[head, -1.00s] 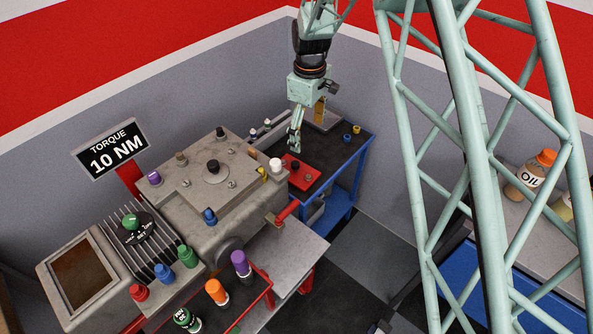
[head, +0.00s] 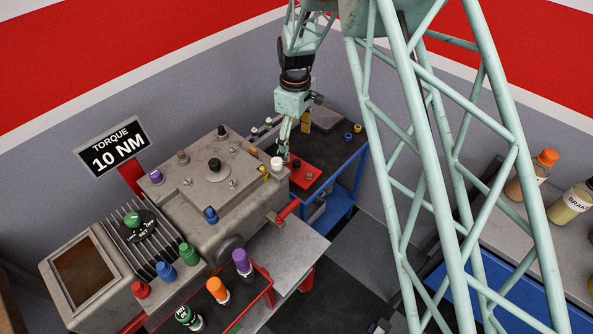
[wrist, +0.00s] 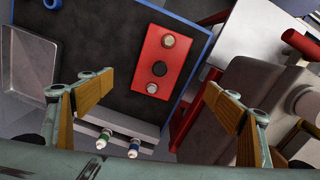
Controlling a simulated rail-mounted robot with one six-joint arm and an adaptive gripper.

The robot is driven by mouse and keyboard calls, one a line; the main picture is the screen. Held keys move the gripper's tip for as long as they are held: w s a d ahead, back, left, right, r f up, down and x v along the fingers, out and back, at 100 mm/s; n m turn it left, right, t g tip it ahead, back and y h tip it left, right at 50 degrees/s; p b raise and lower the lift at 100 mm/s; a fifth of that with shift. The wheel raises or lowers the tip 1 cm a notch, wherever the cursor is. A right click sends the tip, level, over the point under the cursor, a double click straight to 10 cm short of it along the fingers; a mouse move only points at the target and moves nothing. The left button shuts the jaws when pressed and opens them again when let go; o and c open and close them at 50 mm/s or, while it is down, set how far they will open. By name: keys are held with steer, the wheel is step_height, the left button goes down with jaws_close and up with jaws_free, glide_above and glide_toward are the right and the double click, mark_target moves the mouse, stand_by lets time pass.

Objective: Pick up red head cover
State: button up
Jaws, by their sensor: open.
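The red head cover (head: 311,174) is a flat red rectangular plate with a dark knob in the middle and a bolt at each end. It lies on the dark top of a blue-framed cart. In the wrist view the cover (wrist: 150,57) lies ahead between the fingers. My gripper (head: 284,158) is above the cart, by the cover's left side in the head view. In the wrist view my gripper (wrist: 158,83) has its two tan finger pads wide apart, with nothing between them. I cannot tell its exact height above the cover.
The grey engine block (head: 205,205) stands close to the left of the cart. A grey tray (wrist: 27,75) and two small capped pieces, green (wrist: 104,138) and blue (wrist: 132,142), flank the cover. Blue and yellow rings (head: 348,137) lie at the cart's far right.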

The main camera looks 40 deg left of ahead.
mark_target(296, 161)
steer(key=shift+f+b, duration=0.3)
steer(key=shift+f, duration=3.55)
steer(key=shift+f, duration=0.1)
steer(key=shift+f+b, duration=0.3)
steer(key=shift+f, duration=2.2)
steer(key=shift+c, duration=0.7)
steer(key=c, duration=0.8)
steer(key=shift+c, duration=1.1)
steer(key=shift+w+r, duration=0.1)
steer(key=shift+r, duration=0.05)
steer(key=shift+r+p, duration=0.45)
steer(key=shift+r, duration=4.4)
